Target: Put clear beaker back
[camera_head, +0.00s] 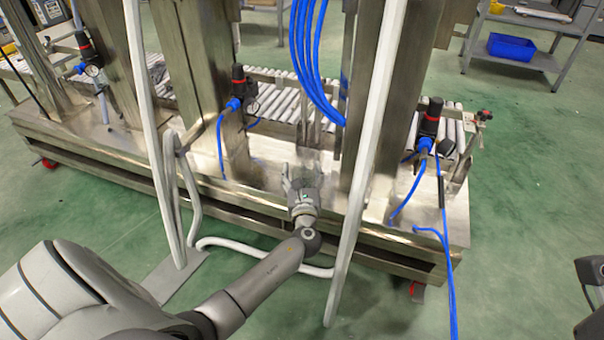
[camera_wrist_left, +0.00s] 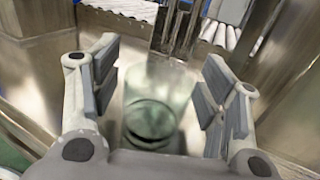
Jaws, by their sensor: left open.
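The clear beaker (camera_wrist_left: 150,118) shows in the left wrist view as a see-through glass with a greenish base. It stands between the two fingers of my left gripper (camera_wrist_left: 160,72). The fingers are spread wide, with a visible gap on each side of the beaker. In the head view my left gripper (camera_head: 302,178) is over the metal ledge of the machine frame, between two steel posts. I cannot make out the beaker in the head view.
Steel posts (camera_head: 205,80) stand on both sides of the left gripper. Blue hoses (camera_head: 310,60) hang above it. A roller conveyor (camera_head: 285,108) runs behind. White tubes (camera_head: 358,170) cross in front. A shelf with a blue bin (camera_head: 511,47) stands far back right.

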